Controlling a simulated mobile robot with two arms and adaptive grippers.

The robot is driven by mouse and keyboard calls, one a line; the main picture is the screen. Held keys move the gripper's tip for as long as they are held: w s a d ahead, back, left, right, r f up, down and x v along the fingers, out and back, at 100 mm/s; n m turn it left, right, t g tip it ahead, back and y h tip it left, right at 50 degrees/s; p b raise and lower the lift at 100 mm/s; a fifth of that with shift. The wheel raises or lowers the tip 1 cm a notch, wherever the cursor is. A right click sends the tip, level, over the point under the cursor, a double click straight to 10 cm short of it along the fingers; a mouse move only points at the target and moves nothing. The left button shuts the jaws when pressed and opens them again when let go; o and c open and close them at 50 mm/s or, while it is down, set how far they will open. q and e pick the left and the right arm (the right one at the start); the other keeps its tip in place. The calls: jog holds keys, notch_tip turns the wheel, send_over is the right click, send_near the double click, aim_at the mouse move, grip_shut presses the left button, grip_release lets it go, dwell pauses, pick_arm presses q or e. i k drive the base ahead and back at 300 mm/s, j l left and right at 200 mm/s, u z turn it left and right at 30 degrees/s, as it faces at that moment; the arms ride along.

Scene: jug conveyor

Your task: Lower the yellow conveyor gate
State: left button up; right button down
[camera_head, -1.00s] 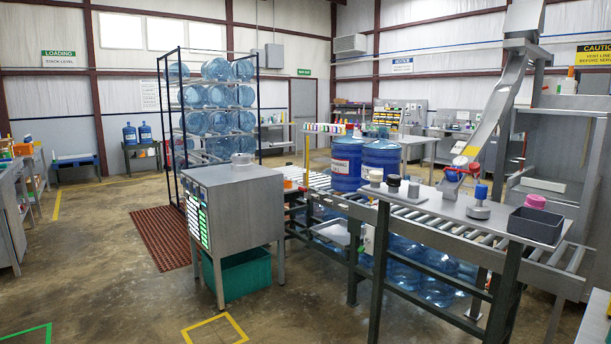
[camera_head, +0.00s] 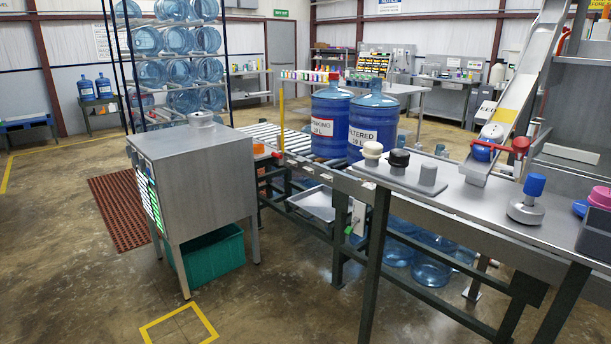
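The yellow conveyor gate (camera_head: 281,118) is a thin yellow post standing upright at the near edge of the roller conveyor (camera_head: 272,135). It is just left of two blue water jugs, one labelled "DRINKING" (camera_head: 330,112) and one labelled "FILTERED" (camera_head: 373,115), which stand upright on the line. An orange block (camera_head: 259,149) sits near its foot, by the grey cabinet. The gate's base is small and hard to make out. Neither of my grippers is in view.
A grey metal cabinet (camera_head: 215,170) on legs stands in front of the conveyor, with a green bin (camera_head: 208,258) beneath. A steel counter (camera_head: 460,200) with knobs and a chute (camera_head: 525,90) fills the right. Open floor (camera_head: 270,305) lies in front, with a yellow square (camera_head: 180,324).

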aim_at(277, 154)
jog(key=i+u, duration=0.25)
jog(key=i, duration=0.25)
jog(key=i+u, duration=0.25)
jog(key=i, duration=0.3)
jog(key=i+l+u, duration=0.25)
jog(key=i, duration=0.25)
jog(key=i+l+u, duration=0.25)
jog(key=i, duration=0.25)
